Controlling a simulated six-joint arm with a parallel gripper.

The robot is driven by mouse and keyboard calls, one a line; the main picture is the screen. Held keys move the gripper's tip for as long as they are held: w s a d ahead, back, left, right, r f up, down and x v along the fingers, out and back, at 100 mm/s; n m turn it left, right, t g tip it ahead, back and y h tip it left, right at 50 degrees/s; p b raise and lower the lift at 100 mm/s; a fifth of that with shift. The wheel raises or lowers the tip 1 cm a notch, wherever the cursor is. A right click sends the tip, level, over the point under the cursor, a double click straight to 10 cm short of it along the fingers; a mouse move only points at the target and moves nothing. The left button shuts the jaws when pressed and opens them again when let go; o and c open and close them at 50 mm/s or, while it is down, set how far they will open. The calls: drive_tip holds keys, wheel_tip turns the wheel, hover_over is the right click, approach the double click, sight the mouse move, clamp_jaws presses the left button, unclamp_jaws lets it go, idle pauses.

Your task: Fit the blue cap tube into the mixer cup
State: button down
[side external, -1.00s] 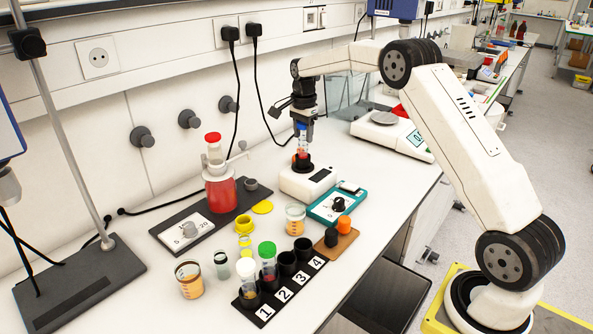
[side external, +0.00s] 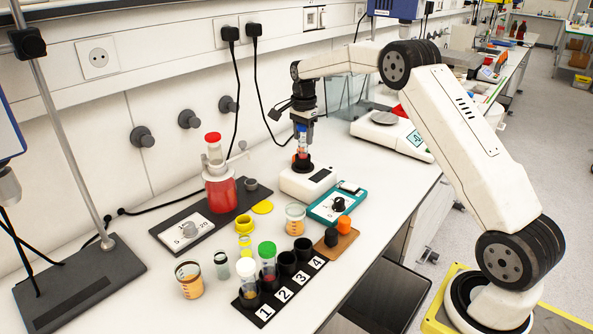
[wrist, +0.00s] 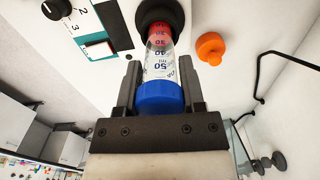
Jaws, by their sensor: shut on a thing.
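The blue cap tube (wrist: 160,70) is upright, its blue cap (wrist: 160,97) between my gripper's fingers in the wrist view. It is clear with printed marks and holds red liquid at its far end. My gripper (side external: 303,131) is shut on it above the white mixer; the tube also shows in the side view (side external: 303,144). The tube's lower end is at the mouth of the black mixer cup (side external: 302,164), which shows in the wrist view (wrist: 161,14). It looks to be at least partly inside; how deep is hidden.
An orange piece (wrist: 210,48) lies beside the mixer (side external: 307,184). A teal device (side external: 337,202) stands in front of it. A red-filled bottle (side external: 220,191), a numbered rack (side external: 265,311) with tubes and several cups stand left. A balance (side external: 387,130) is at right.

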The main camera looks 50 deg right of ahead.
drive_tip(key=shift+f, duration=0.6)
idle(0.3)
drive_tip(key=shift+c, duration=0.5)
unclamp_jaws()
drive_tip(key=shift+r, duration=0.1)
drive_tip(key=shift+r, duration=3.8)
